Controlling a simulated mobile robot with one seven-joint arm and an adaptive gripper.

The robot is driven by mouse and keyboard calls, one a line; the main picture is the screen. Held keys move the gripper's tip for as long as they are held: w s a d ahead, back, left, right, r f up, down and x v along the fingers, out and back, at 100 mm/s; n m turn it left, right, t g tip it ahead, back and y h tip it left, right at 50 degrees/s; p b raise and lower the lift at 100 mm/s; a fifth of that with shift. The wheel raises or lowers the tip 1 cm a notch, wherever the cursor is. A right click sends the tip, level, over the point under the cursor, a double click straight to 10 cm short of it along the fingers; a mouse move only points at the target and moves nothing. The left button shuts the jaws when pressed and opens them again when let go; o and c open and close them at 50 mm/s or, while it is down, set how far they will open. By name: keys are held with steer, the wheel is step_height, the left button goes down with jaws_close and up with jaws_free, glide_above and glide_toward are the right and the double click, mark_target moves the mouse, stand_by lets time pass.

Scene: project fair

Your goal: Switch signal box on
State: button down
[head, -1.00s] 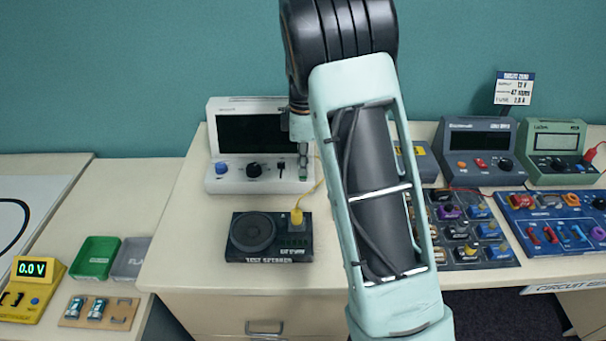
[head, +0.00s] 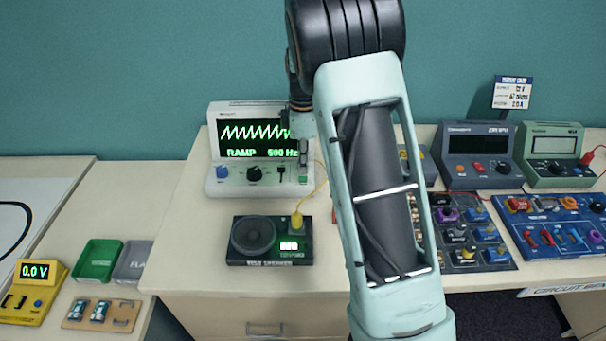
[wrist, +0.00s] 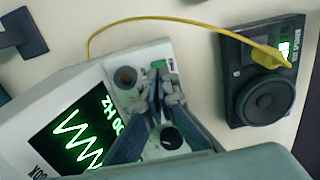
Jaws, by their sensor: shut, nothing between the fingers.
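The signal box (head: 212,178) is a white console at the back of the middle table. Its screen (head: 250,133) is lit with a green zigzag trace and the word RAMP. The screen also shows in the wrist view (wrist: 75,138). A blue knob, a black knob (head: 254,174) and a small slider line its front panel. My gripper (wrist: 157,70) is shut and empty, its tips at the panel's end beside a green-lit switch (wrist: 161,65). In the head view my arm partly hides that end, and I cannot tell whether the tips touch the switch.
A black test speaker (head: 252,236) with a lit display stands in front of the box, joined by a yellow cable (wrist: 160,20). Grey and green meters and component boards (head: 552,236) fill the right. Trays and a yellow meter (head: 36,283) stand left.

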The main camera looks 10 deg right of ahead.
mark_target(304, 178)
step_height(304, 178, up, 7)
steer(key=p, duration=0.4)
steer(key=shift+r, duration=0.15)
steer(key=shift+d, duration=0.1)
stand_by(0.4)
